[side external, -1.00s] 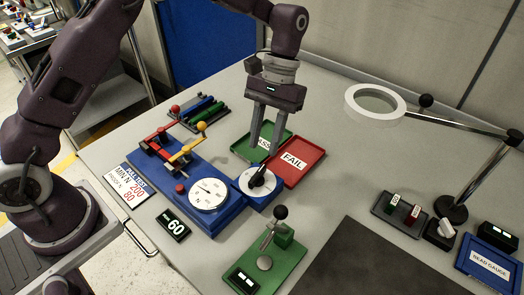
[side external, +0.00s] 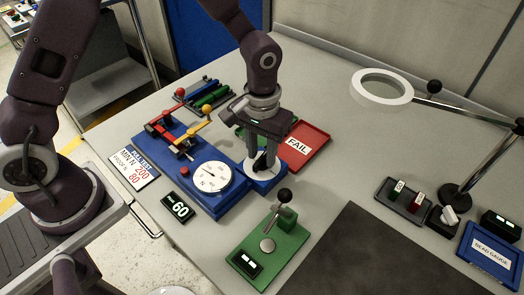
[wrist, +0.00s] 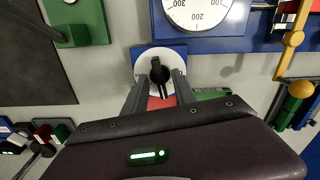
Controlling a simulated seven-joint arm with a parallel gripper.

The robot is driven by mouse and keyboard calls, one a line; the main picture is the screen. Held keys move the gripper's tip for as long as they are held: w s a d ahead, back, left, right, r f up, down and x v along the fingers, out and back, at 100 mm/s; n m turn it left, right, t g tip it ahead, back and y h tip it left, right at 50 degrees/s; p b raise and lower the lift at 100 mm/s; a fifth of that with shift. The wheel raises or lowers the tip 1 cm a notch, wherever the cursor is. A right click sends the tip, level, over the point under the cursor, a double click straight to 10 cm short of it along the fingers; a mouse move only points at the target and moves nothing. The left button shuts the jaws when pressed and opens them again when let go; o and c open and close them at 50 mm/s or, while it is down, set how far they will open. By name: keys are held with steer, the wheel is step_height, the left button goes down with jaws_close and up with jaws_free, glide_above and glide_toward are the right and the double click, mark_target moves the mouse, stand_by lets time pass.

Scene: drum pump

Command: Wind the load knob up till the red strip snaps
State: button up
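The load knob (wrist: 160,72) is a black bar handle on a white disc in the wrist view. In the side view the knob (side external: 262,161) sits at the right end of the blue pull tester (side external: 232,205). My gripper (wrist: 158,84) is open, with one finger on each side of the knob and gaps showing beside the handle. In the side view my gripper (side external: 260,150) is low over the knob and partly hides it. A red clamp lever (side external: 160,127) and a yellow one (side external: 186,142) stand on the tester; I cannot clearly make out a red strip between them.
A white dial (side external: 211,177) is on the tester, left of the knob. The red FAIL tray (side external: 310,150) and a green tray lie behind my gripper. A green fixture with a black-ball lever (side external: 284,195) stands in front. A magnifier (side external: 383,86) is at right.

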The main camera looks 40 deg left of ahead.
steer(key=shift+f, duration=0.15)
jaws_close()
steer(key=shift+m, duration=3.3)
jaws_free()
